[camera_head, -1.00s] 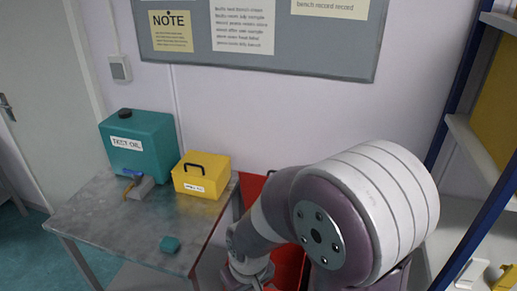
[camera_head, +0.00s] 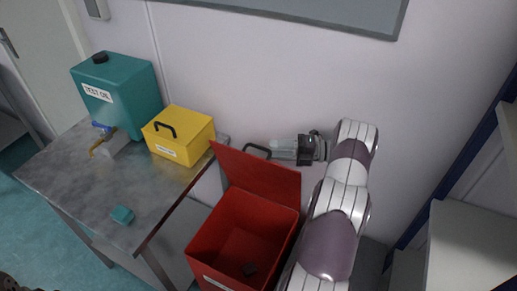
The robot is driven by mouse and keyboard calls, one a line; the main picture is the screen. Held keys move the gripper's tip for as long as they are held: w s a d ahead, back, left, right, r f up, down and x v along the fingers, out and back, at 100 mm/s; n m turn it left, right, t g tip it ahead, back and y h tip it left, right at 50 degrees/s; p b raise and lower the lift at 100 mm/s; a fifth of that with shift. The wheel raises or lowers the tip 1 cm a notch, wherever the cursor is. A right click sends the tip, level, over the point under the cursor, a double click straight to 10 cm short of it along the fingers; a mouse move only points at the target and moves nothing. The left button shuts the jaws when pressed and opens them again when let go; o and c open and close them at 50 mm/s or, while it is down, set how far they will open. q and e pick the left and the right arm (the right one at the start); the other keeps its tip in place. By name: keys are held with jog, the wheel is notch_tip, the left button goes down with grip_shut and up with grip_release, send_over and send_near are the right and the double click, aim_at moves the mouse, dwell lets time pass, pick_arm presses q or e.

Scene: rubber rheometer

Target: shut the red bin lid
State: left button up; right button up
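The red bin (camera_head: 213,250) stands on the floor right of the metal table, its top open. Its red lid (camera_head: 262,182) is raised and leans back toward the wall. A dark handle (camera_head: 257,149) shows behind the lid's upper edge. My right gripper (camera_head: 272,149) is behind and above the lid, pointing left, with its fingertips close to the handle. I cannot tell whether they touch it, or whether the fingers are open or shut. My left gripper is not in view.
The wall is close behind the lid. White shelving (camera_head: 465,235) stands at the right.

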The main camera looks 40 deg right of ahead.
aim_at(258, 148)
jog(key=p+x, duration=0.2)
jog(key=x, duration=0.3)
jog(key=shift+w+a+r, duration=0.1)
jog(key=shift+w+r, duration=0.05)
jog(key=shift+r, duration=0.05)
jog(key=shift+w+a, duration=0.15)
jog(key=shift+a, duration=0.3)
jog(key=shift+w+d+f, duration=0.1)
jog(key=shift+d+f, duration=0.05)
jog(key=c, duration=0.4)
grip_shut()
jog(key=shift+f, duration=0.1)
